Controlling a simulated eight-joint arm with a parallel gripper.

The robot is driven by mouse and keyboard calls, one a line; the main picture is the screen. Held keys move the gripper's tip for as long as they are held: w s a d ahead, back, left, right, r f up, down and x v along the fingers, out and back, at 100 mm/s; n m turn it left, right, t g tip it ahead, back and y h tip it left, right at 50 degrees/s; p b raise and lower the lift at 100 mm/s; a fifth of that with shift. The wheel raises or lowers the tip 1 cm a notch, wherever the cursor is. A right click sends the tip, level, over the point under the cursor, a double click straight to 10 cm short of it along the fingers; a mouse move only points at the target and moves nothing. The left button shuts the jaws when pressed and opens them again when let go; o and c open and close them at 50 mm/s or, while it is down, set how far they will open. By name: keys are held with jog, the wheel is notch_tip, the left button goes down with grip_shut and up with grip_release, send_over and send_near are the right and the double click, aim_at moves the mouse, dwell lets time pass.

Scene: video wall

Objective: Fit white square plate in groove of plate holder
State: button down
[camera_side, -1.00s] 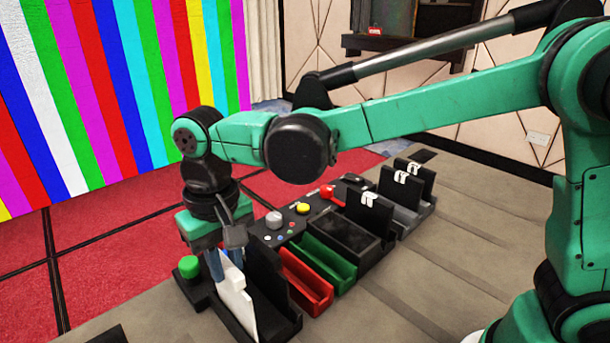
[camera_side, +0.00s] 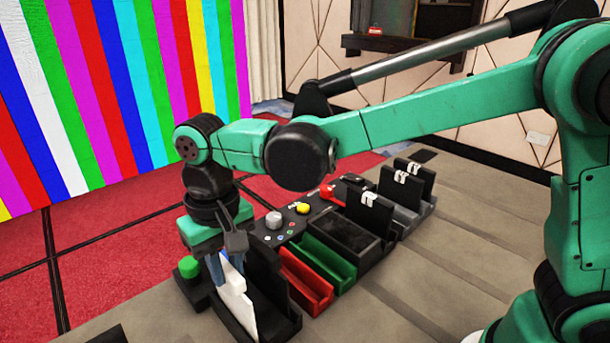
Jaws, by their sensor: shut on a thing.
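The white square plate (camera_side: 238,300) is upright and seen nearly edge-on in the side view. My gripper (camera_side: 219,270) points down and is shut on the plate's upper part. The black plate holder (camera_side: 276,290) stands at the near end of the row of fixtures, with its tall back wall just right of the plate. The plate is at the holder's left side, and its lower edge is close to the holder's base. I cannot tell whether that edge is in the groove. My gripper's fingers and the plate hide part of the holder.
Right of the holder are a red bin (camera_side: 306,281), a green bin (camera_side: 328,262) and a black tray (camera_side: 347,240). Upright black panels with white hooks stand farther back. A green button (camera_side: 189,266) is left of my gripper. A panel with knobs (camera_side: 275,220) lies behind.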

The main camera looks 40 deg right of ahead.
jog(key=shift+f, duration=0.1)
dwell(0.3)
jog(key=c, duration=0.7)
grip_release()
jog(key=shift+o, duration=0.5)
jog(key=shift+o, duration=0.9)
jog(key=shift+r, duration=4)
